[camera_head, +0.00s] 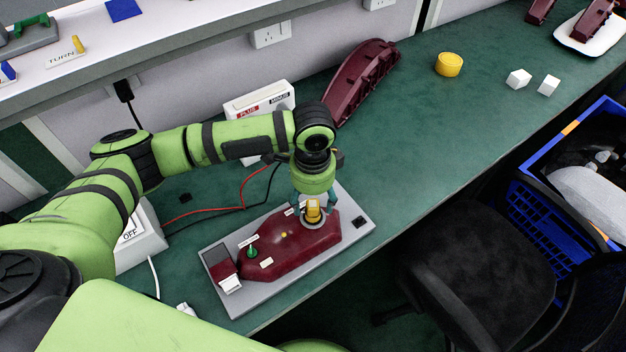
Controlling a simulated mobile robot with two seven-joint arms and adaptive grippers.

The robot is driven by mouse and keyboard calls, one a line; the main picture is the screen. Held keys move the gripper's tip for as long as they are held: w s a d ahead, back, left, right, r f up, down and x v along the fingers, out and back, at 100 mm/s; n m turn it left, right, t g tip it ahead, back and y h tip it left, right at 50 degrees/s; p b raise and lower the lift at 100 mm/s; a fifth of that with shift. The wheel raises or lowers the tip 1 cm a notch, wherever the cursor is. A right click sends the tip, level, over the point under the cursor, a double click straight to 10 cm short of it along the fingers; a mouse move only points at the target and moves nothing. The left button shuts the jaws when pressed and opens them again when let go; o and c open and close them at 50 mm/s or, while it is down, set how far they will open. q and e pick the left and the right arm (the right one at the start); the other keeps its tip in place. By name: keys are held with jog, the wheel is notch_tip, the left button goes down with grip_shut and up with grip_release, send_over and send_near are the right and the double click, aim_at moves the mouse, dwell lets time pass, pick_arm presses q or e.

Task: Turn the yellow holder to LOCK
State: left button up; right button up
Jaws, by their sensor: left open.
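The yellow holder (313,212) sits in a round socket at the right end of a dark red tail lamp (290,247). The lamp lies on a grey base plate (355,240) on the green bench. My left gripper (314,208) points down over the yellow holder, with its fingers open on either side of it. I cannot tell whether the fingers touch it. The arm hides part of the socket's far side. The LOCK marking is too small to read. A green holder (251,251) stands on the left part of the lamp. My right gripper is not in view.
A white box marked PLUS and MINUS (262,101) stands behind, with red and black wires. A second dark red lamp part (362,80), a yellow round piece (449,64) and white cubes (518,79) lie farther back. A black chair (480,250) stands at the front right.

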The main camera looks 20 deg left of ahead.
aim_at(313, 204)
pick_arm(q)
jog(key=f, duration=0.3)
jog(key=shift+w+f, duration=0.2)
jog(key=shift+f, duration=0.45)
jog(key=c, duration=1.2)
jog(key=shift+p, duration=0.3)
jog(key=shift+c, duration=0.2)
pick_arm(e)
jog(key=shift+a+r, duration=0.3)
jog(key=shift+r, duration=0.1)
